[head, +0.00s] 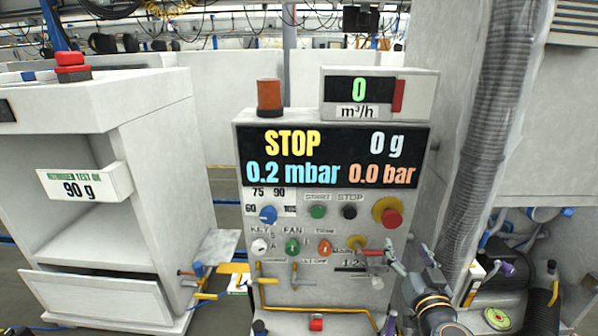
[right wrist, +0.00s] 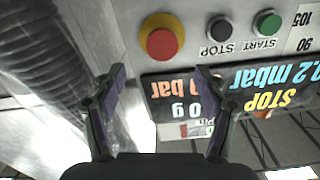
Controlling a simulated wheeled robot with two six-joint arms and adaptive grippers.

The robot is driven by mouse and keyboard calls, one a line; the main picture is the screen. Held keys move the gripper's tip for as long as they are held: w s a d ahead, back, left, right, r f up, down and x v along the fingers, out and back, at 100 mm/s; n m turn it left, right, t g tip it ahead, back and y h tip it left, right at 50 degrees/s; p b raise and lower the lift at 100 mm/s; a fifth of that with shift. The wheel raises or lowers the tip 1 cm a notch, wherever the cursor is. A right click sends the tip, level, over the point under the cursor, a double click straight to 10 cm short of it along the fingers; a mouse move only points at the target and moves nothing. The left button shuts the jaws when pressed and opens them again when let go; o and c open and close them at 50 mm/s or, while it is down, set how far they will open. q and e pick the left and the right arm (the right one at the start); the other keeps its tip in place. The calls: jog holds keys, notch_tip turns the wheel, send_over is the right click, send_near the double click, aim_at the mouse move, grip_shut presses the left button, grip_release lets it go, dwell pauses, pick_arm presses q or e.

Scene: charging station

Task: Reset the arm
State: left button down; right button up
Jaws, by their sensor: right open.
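My right gripper (head: 409,254) is in front of the lower right edge of the grey control panel (head: 335,215). Its fingers are apart, with nothing between them. In the right wrist view the same gripper (right wrist: 162,75) is open, with purple pads. The red emergency button (right wrist: 161,43) on its yellow ring shows beyond the fingertips, apart from them. In the head view this button (head: 391,218) is above and a little left of the gripper. I cannot see my left gripper.
The panel display (head: 334,158) reads STOP, 0 g, 0.2 mbar and 0.0 bar. A thick ribbed hose (head: 490,130) hangs right of the panel. A white cabinet (head: 185,150) stands left. Valves and yellow pipes (head: 320,309) crowd the panel's lower part.

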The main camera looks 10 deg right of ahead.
jog(key=s+d+f+g+h, duration=0.25)
jog(key=s+f+g, duration=0.6)
jog(key=f, duration=0.55)
jog(key=s+a+f+n+g+y, duration=0.3)
jog(key=s+a+f, duration=0.15)
jog(key=a, duration=0.25)
jog(key=s+a+f+n+g+y, duration=0.25)
jog(key=s+a+f, duration=0.2)
jog(key=a, duration=0.25)
jog(key=s+d+f+g+b, duration=0.1)
jog(key=s+d+f, duration=0.1)
jog(key=f, duration=1.2)
jog(key=s+d+f, duration=0.1)
jog(key=d+f, duration=0.1)
jog(key=f, duration=1.2)
jog(key=s+f+g+b, duration=0.1)
jog(key=s+f, duration=1.6)
jog(key=s, duration=0.1)
jog(key=shift+s+d+y, duration=0.15)
jog(key=shift+d+y, duration=0.15)
jog(key=shift+d, duration=0.1)
